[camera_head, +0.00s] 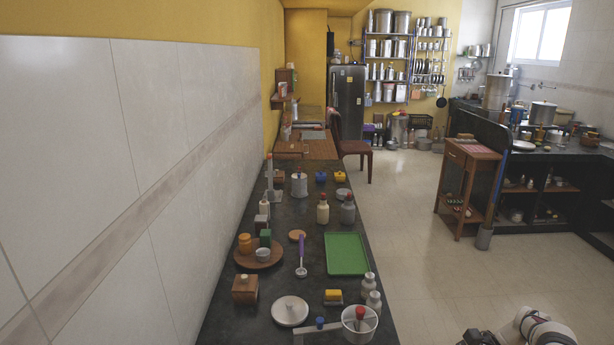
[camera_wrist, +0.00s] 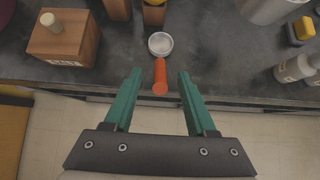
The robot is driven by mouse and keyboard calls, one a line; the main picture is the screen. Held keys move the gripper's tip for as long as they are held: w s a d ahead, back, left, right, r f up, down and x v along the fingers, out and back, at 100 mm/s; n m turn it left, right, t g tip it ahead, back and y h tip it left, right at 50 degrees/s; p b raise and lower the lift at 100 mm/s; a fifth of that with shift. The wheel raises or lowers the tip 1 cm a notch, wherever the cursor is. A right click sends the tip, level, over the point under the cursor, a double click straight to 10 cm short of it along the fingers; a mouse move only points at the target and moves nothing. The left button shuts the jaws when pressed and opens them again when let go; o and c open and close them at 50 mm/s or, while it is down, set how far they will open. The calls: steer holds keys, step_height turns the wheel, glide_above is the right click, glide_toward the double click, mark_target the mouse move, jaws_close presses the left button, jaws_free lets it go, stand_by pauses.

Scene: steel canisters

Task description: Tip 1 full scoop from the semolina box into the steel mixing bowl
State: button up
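My gripper (camera_wrist: 160,75) is open and empty in the wrist view, its two green fingers apart. An orange-handled scoop (camera_wrist: 160,76) with a round steel cup lies at the counter edge, its handle pointing back between the fingers, apparently untouched. Part of a steel vessel (camera_wrist: 264,8) shows top right, possibly the mixing bowl. The head view has a wide steel vessel (camera_head: 359,326) at the counter's near end.
Pale bottles (camera_wrist: 296,68) and a yellow-and-black block (camera_wrist: 300,30) stand at right in the wrist view. In the head view the dark counter (camera_head: 268,313) holds a green tray (camera_head: 347,254), a purple-handled ladle (camera_head: 301,258) and a wooden box (camera_head: 245,289).

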jaws_close()
steer(key=shift+r, duration=3.55)
